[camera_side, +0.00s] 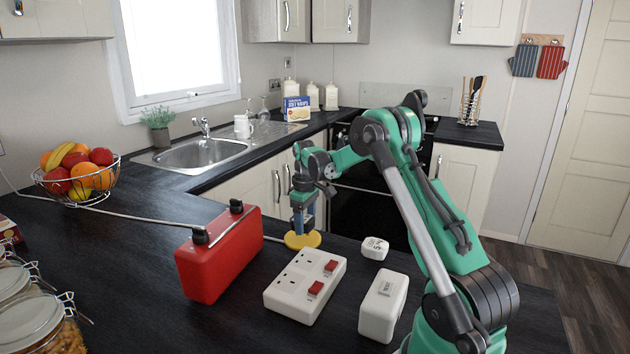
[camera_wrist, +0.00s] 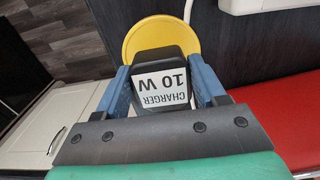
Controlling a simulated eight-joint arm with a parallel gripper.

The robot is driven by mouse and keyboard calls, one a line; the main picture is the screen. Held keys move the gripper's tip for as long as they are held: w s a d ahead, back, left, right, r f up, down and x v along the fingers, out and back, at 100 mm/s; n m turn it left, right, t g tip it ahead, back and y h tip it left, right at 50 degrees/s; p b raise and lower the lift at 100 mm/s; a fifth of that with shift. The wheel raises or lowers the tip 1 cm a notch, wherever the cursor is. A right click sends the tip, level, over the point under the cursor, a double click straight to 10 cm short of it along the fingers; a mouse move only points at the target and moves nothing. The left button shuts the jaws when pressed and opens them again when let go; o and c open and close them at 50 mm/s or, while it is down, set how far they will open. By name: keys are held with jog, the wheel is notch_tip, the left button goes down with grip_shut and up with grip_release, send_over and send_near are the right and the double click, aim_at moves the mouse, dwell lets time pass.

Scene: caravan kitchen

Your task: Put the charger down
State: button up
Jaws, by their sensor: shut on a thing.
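The charger (camera_wrist: 162,80) is a black block with a white label reading "CHARGER 10 W". My gripper (camera_wrist: 163,90) is shut on it, with a blue finger on each side. In the side view my gripper (camera_side: 304,220) points down just above a round yellow disc (camera_side: 313,240) on the dark worktop; the charger is mostly hidden there by the fingers. The yellow disc also shows beyond the charger in the wrist view (camera_wrist: 155,32). I cannot tell whether the charger touches the disc.
A red box with a handle (camera_side: 215,262) stands left of the disc. A white double socket (camera_side: 305,286) with red switches lies in front. A small white block (camera_side: 375,248) and a larger one (camera_side: 383,305) are to the right. The worktop's edge is close behind the disc.

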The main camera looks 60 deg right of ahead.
aim_at(305, 219)
jog(key=shift+f, duration=0.35)
jog(key=shift+f, duration=0.15)
jog(key=o, duration=1.3)
jog(key=shift+c, duration=0.2)
notch_tip(305, 219, up, 12)
jog(key=a+r+t, duration=0.1)
jog(key=a+r, duration=0.2)
jog(key=a, duration=0.5)
jog(key=s+a+f+t, duration=0.2)
jog(key=s+a+t, duration=0.1)
jog(key=a, duration=0.6)
jog(key=s+a+f+t, duration=0.2)
jog(key=s+a+t, duration=0.1)
jog(key=a, duration=0.7)
jog(key=shift+s, duration=0.65)
